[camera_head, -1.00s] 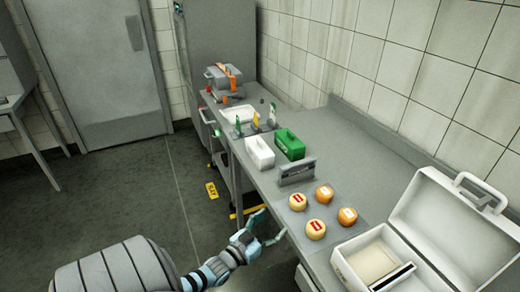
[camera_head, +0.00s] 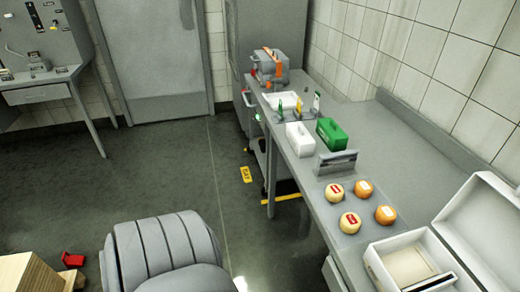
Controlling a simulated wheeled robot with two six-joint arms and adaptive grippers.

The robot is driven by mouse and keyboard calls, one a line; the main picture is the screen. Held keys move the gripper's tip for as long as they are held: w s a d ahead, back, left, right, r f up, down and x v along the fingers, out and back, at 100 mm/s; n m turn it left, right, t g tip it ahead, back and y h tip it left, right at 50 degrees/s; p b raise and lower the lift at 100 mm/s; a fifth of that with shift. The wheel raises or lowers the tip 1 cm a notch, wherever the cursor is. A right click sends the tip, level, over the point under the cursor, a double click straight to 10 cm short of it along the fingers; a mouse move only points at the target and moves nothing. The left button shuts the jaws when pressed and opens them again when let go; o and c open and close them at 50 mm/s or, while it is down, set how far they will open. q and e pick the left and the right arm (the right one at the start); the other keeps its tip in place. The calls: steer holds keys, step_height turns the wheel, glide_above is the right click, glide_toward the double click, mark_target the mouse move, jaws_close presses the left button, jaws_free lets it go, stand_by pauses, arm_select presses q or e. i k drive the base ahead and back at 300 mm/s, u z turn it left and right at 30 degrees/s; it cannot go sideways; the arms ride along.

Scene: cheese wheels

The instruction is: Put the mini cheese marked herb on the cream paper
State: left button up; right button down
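Two pale yellow mini cheeses with red labels, one at the back (camera_head: 334,192) and one in front (camera_head: 350,222), sit on the counter. Beside them are two orange mini cheeses with whitish labels, one at the back (camera_head: 364,187) and one in front (camera_head: 385,214). The label writing is too small to read, so I cannot tell which is herb. A cream sheet (camera_head: 408,266) lies inside the open white box (camera_head: 378,268) at the lower right. Neither of my grippers shows.
A grey sign holder (camera_head: 336,163), a green box (camera_head: 332,135) and a white box (camera_head: 300,141) stand behind the cheeses on the counter (camera_head: 400,150). The white box's raised lid (camera_head: 490,225) stands at the right. A wooden crate (camera_head: 28,275) and a red object (camera_head: 73,261) are at the lower left.

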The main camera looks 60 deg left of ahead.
mark_target(407, 266)
steer(key=z, duration=2.8)
steer(key=k, duration=1.35)
steer(key=u, duration=1.6)
